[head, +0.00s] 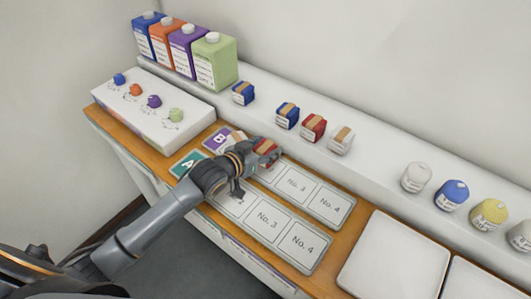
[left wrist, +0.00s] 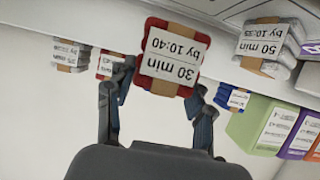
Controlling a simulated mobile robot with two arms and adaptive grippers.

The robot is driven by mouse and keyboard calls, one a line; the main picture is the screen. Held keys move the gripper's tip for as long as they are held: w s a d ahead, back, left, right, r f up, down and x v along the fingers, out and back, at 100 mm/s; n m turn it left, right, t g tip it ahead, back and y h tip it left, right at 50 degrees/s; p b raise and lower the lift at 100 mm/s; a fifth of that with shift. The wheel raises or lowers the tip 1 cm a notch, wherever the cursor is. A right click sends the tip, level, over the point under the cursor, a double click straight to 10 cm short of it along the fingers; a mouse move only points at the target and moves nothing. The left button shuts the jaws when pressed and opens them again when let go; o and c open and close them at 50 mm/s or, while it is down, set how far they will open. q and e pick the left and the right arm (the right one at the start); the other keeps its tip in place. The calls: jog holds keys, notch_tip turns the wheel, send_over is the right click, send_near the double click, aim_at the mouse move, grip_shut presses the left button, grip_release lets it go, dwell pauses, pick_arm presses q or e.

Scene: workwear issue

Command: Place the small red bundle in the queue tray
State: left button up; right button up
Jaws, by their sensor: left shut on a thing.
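My left gripper (head: 262,152) is shut on a small red bundle (head: 267,146) with a tan band. In the left wrist view the bundle (left wrist: 174,57) sits between the two fingers, its label reading "30 min by 10:40". It is over the left part of the rear numbered tray (head: 311,191), beside purple card B. Whether it touches the tray I cannot tell. A grey bundle (left wrist: 268,47) labelled "50 min by 10:35" is next to it. A front numbered tray (head: 268,229) lies by teal card A, its left part hidden by my arm. My right gripper is out of view.
Coloured jugs (head: 213,61) stand at the back left, behind a white box (head: 150,110) with knobs. A blank white panel (head: 394,257) lies at right.

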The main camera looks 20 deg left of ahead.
pick_arm(q)
jog(key=shift+w+a+f, duration=0.1)
jog(key=shift+w+f, duration=0.35)
jog(key=shift+f, duration=0.1)
notch_tip(320, 180, down, 3)
jog(key=shift+w+p, duration=0.1)
jog(key=shift+p, duration=0.45)
jog(key=shift+f, duration=0.2)
jog(key=o, duration=1.2)
jog(key=shift+f, duration=0.1)
